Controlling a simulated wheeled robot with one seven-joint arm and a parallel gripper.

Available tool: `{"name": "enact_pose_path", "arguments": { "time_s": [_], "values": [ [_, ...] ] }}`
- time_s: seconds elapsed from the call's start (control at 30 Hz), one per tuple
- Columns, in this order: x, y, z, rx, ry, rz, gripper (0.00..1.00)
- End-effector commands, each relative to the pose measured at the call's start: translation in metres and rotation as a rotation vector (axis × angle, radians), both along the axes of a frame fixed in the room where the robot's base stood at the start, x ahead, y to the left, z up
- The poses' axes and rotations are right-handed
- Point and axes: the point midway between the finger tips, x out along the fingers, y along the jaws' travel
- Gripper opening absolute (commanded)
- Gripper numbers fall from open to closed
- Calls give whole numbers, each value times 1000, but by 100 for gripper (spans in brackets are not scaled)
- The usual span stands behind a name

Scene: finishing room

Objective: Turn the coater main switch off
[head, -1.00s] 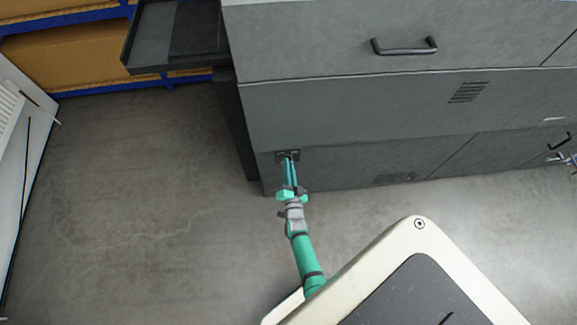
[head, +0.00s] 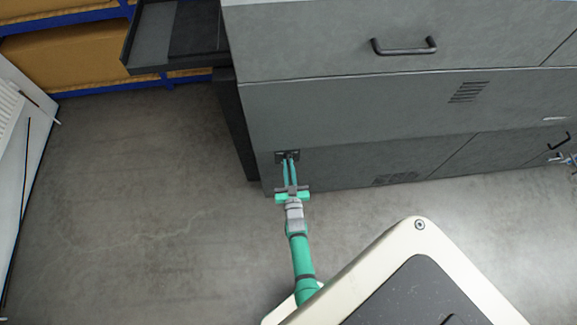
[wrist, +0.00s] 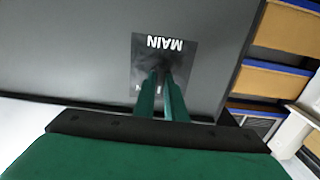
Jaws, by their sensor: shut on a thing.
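The coater (head: 350,115) is a large grey cabinet machine across the top of the head view. Its main switch plate (head: 281,156) is a small dark panel low on the left part of its front. In the wrist view the plate (wrist: 137,58) reads MAIN, upside down. My gripper (head: 289,161) reaches the plate, its two green fingers pointing at it. In the wrist view the fingertips (wrist: 162,78) are close together over the plate's middle, shut on the switch knob (wrist: 164,70). The knob is mostly hidden by the fingers, so its position cannot be read.
A dark tray (head: 150,40) juts from the coater's left side. Blue shelving with brown boxes (head: 100,62) stands behind. A white panel (head: 20,130) leans at the far left. The concrete floor (head: 140,200) on the left is clear.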

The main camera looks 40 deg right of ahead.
Motion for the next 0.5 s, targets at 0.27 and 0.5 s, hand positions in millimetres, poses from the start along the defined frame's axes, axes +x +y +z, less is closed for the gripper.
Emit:
{"name": "enact_pose_path", "arguments": {
  "time_s": [0.27,0.5],
  "values": [
    [-2,-1,-1,-224,140,-2,0],
    [-2,-1,-1,-410,254,-1,0]
  ]
}}
